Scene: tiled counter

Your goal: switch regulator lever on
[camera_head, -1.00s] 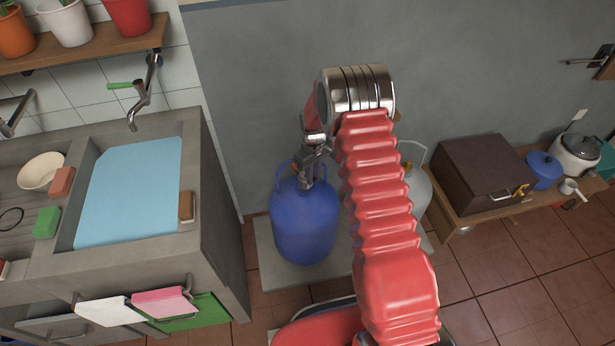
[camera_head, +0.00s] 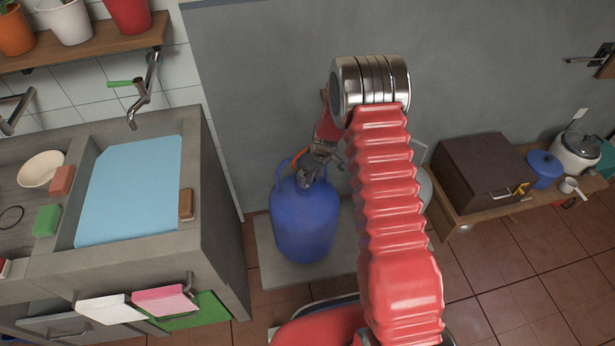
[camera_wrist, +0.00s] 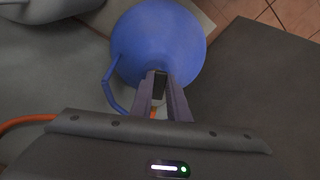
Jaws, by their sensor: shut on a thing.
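A blue gas cylinder (camera_head: 305,222) stands upright on a pale slab in the head view. Its rounded top also fills the upper middle of the wrist view (camera_wrist: 165,35). My gripper (camera_head: 307,180) is at the cylinder's top, reaching down from the upper right. In the wrist view my gripper (camera_wrist: 161,82) has its fingers close together with a small dark piece (camera_wrist: 159,88) between them, which looks like the regulator lever. Most of the regulator is hidden by the fingers. An orange hose (camera_wrist: 25,122) shows at the left of the wrist view.
A grey sink counter (camera_head: 215,200) stands to the left. A grey wall (camera_head: 270,90) is behind the cylinder. A second, pale cylinder (camera_head: 424,190) is partly hidden behind my arm. A wooden bench (camera_head: 480,207) with a brown box (camera_head: 485,168) is on the right.

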